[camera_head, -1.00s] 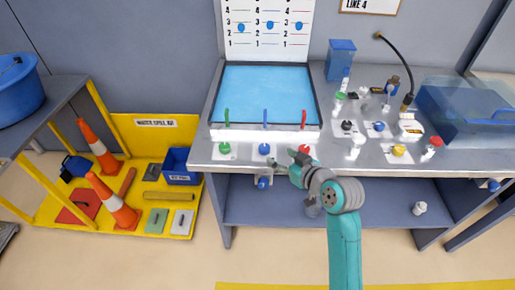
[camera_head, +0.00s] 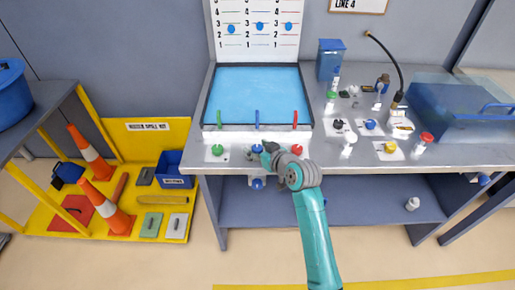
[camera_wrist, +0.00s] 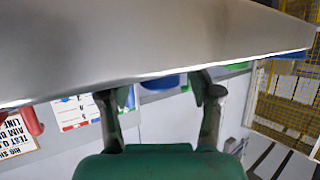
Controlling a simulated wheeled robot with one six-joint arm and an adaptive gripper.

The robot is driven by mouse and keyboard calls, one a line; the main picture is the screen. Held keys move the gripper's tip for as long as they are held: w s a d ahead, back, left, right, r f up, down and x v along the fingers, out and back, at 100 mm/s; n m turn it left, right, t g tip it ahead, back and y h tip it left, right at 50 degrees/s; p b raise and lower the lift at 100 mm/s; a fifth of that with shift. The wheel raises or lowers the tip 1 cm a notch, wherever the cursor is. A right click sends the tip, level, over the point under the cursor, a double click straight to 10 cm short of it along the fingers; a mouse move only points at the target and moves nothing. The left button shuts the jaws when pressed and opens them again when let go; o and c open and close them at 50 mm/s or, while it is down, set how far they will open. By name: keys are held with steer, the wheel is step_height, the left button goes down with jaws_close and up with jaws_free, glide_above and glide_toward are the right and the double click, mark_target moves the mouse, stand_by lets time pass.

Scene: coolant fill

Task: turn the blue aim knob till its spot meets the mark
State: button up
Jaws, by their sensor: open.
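A blue knob (camera_head: 257,149) sits on a white plate on the bench's front strip, between a green knob (camera_head: 217,150) and a red knob (camera_head: 297,150). My gripper (camera_head: 266,150) is open, close to the blue knob's right side in the head view; I cannot tell whether they touch. Another blue knob (camera_head: 258,183) shows below the bench edge. The upright board (camera_head: 258,30) bears a blue spot in each of three numbered columns; the middle spot (camera_head: 260,26) is near line 2. In the wrist view, a blue object (camera_wrist: 160,82) shows between the spread fingers, partly hidden by a grey surface.
The tray (camera_head: 207,95) of blue liquid has green, blue and red uprights at its front. Bottles, small knobs and a bent black hose (camera_head: 386,50) crowd the bench's right. A clear-lidded blue box (camera_head: 455,105) stands farther right. The yellow spill rack (camera_head: 155,125) is left.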

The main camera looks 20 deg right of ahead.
steer(key=shift+c, duration=0.2)
steer(key=c, duration=1.1)
steer(key=shift+h, duration=0.3)
steer(key=m+h, duration=0.3)
steer(key=shift+a+t, duration=0.15)
steer(key=shift+t, duration=0.15)
steer(key=shift+m+g+h, duration=0.4)
steer(key=shift+m+h, duration=1.6)
steer(key=shift+h, duration=0.3)
steer(key=shift+m+h, duration=0.3)
